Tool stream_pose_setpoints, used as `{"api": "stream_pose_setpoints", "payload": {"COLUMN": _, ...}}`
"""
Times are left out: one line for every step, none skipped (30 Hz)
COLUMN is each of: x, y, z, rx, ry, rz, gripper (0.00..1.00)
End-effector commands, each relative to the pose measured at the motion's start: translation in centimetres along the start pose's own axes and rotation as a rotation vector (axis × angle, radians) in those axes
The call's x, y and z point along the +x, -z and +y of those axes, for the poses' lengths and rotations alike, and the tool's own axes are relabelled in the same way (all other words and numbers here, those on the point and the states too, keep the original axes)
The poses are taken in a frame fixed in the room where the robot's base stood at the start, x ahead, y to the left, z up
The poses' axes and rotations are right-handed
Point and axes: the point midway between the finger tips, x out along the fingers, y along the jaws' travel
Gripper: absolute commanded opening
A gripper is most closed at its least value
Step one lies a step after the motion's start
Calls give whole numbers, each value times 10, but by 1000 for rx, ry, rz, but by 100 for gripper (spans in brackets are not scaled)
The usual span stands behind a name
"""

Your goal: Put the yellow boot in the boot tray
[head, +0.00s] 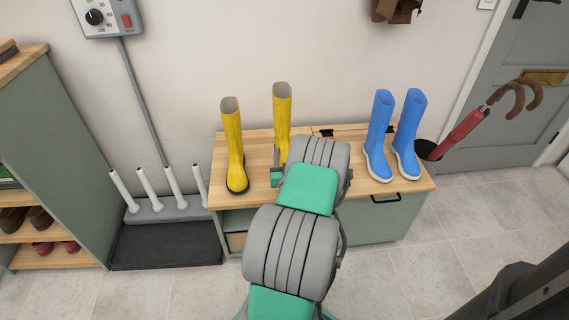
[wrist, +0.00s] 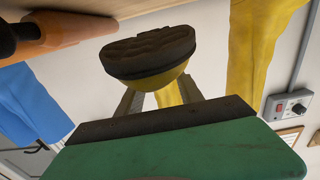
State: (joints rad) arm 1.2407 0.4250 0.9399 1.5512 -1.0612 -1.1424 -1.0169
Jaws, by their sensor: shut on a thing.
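One yellow boot (head: 282,108) stands upright in my gripper (head: 279,166), over the wooden bench top. In the wrist view its dark sole (wrist: 148,50) faces the camera, and my fingers (wrist: 160,98) are shut on the yellow part from both sides. The sole seems clear of the bench, but the head view hides its lower end behind my arm. A second yellow boot (head: 235,150) stands upright on the bench to the left; it also shows in the wrist view (wrist: 252,55). The black boot tray (head: 165,246) lies empty on the floor, left of the bench.
Two blue boots (head: 379,135) stand on the right of the bench (head: 257,140). A grey rack (head: 165,211) with several white pegs stands behind the tray. A shelf unit (head: 80,150) stands left of the tray. A red umbrella (head: 462,130) leans in a holder at right.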

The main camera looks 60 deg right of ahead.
Motion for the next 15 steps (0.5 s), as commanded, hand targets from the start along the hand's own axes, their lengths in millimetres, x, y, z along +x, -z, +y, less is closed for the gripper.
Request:
{"api": "stream_pose_setpoints", "payload": {"x": 6, "y": -6, "z": 0, "rx": -1, "ry": 1, "rz": 1, "gripper": 0}}
{"api": "stream_pose_setpoints", "payload": {"x": 8, "y": -8, "z": 0, "rx": 0, "ry": 0, "rz": 1, "gripper": 0}}
{"api": "stream_pose_setpoints", "payload": {"x": 10, "y": -11, "z": -1, "rx": 1, "ry": 0, "rz": 1, "gripper": 0}}
{"api": "stream_pose_setpoints", "payload": {"x": 12, "y": -14, "z": -1, "rx": 0, "ry": 1, "rz": 1, "gripper": 0}}
{"api": "stream_pose_setpoints", "payload": {"x": 14, "y": -17, "z": -1, "rx": 0, "ry": 1, "rz": 1, "gripper": 0}}
{"api": "stream_pose_setpoints", "payload": {"x": 15, "y": -27, "z": -1, "rx": 0, "ry": 0, "rz": -1, "gripper": 0}}
{"api": "stream_pose_setpoints", "payload": {"x": 14, "y": -34, "z": -1, "rx": 3, "ry": -1, "rz": -2, "gripper": 0}}
{"api": "stream_pose_setpoints", "payload": {"x": 14, "y": -40, "z": -1, "rx": 1, "ry": -2, "rz": -1, "gripper": 0}}
{"api": "stream_pose_setpoints", "payload": {"x": 14, "y": -45, "z": 0, "rx": 2, "ry": -1, "rz": 0, "gripper": 0}}
{"api": "stream_pose_setpoints", "payload": {"x": 14, "y": -47, "z": 0, "rx": 1, "ry": -1, "rz": 1, "gripper": 0}}
{"api": "stream_pose_setpoints", "payload": {"x": 14, "y": -48, "z": 0, "rx": 0, "ry": -2, "rz": 1, "gripper": 0}}
{"api": "stream_pose_setpoints", "payload": {"x": 14, "y": -47, "z": 0, "rx": 0, "ry": -1, "rz": 2, "gripper": 0}}
{"api": "stream_pose_setpoints", "payload": {"x": 14, "y": -47, "z": 0, "rx": 0, "ry": -1, "rz": 2, "gripper": 0}}
{"api": "stream_pose_setpoints", "payload": {"x": 14, "y": -46, "z": 0, "rx": 0, "ry": -1, "rz": 2, "gripper": 0}}
{"api": "stream_pose_setpoints", "payload": {"x": 14, "y": -46, "z": 0, "rx": 0, "ry": -1, "rz": 2, "gripper": 0}}
